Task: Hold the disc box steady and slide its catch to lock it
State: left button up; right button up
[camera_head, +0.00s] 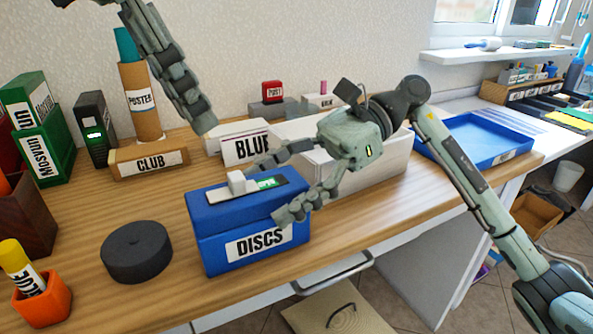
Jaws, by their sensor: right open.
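The blue disc box (220,253) stands on the wooden table, with its DISCS label facing front. On its lid is a pale catch with a small raised knob (237,182); a green strip shows to its right. My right gripper (267,190) is open at the box's right side. One finger reaches behind the catch and the other lies over the front right edge of the lid. I cannot tell whether either finger touches the box. My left gripper (190,95) hangs above the table at upper left, partly out of frame, with its opening unclear.
A black round disc (136,252) lies left of the box, near an orange holder (43,301). A CLUB block (149,162) and a poster tube (140,100) stand behind. A white bin (385,165) and a blue tray (470,140) are to the right.

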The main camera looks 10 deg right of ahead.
jog(key=shift+s+a+f, duration=0.2)
jog(key=shift+a+f, duration=0.05)
jog(key=shift+a, duration=0.3)
jog(key=c, duration=1.4)
pick_arm(q)
jog(key=shift+a+f, duration=0.1)
jog(key=c, duration=0.4)
jog(key=shift+s+a+h, duration=0.15)
jog(key=shift+a+h, duration=0.05)
jog(key=shift+h, duration=0.2)
jog(key=shift+c, duration=1.2)
jog(key=a+h, duration=0.1)
jog(key=a, duration=0.2)
jog(key=s+a+f+m+h, duration=0.1)
jog(key=a, duration=0.2)
jog(key=s+a+f+h, duration=0.1)
jog(key=a+h, duration=0.1)
jog(key=a, duration=0.1)
jog(key=shift+s+t, duration=0.1)
jog(key=shift+t, duration=0.2)
grip_shut()
jog(key=shift+s+a+f+m, duration=0.1)
jog(key=shift+s+a+m, duration=0.15)
jog(key=shift+a, duration=0.25)
